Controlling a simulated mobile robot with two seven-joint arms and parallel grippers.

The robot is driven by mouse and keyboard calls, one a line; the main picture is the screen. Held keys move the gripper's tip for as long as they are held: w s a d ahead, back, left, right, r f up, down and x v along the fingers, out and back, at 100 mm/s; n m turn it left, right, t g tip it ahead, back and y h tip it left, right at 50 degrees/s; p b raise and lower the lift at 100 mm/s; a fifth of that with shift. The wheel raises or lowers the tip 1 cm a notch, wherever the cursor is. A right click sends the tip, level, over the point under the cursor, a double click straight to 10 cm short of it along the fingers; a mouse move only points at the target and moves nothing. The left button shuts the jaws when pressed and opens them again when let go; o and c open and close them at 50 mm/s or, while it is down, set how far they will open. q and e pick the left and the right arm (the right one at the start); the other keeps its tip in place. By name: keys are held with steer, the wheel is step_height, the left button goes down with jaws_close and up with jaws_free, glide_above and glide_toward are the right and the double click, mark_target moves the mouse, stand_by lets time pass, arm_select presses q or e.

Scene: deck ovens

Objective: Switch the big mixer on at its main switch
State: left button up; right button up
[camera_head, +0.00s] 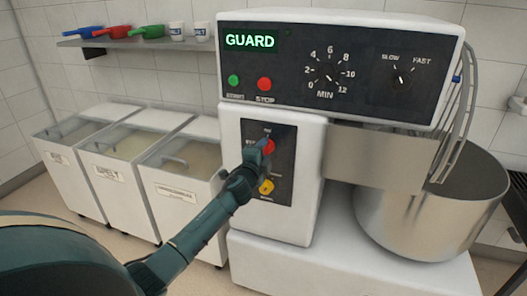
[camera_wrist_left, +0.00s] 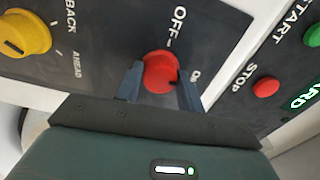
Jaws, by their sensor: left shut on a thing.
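The big mixer (camera_head: 270,270) stands upright in the middle and right of the head view. Its lower black panel carries a red main switch knob (camera_head: 268,146) and a yellow knob (camera_head: 266,187). My left gripper (camera_head: 262,149) is at the red knob. In the left wrist view its two fingers are shut on the sides of the red knob (camera_wrist_left: 161,72). OFF and ON labels (camera_wrist_left: 180,22) sit beside it. A dark mark shows on the knob, partly near a finger; its exact heading is hard to tell. The green display (camera_head: 250,40) reads GUARD. My right gripper is not in view.
Green start and red stop buttons (camera_head: 264,84) and two dials are on the upper panel. The steel bowl (camera_head: 420,225) and wire guard (camera_head: 462,95) are at the right. Several white bins (camera_head: 125,190) stand at the left, below a shelf (camera_head: 130,42) with scoops and cups.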

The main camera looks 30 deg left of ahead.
arm_select(q)
steer(key=shift+m, duration=0.5)
steer(key=o, duration=1)
steer(key=shift+s, duration=0.1)
steer(key=p+v, duration=0.1)
steer(key=v, duration=1.2)
steer(key=shift+f, duration=0.1)
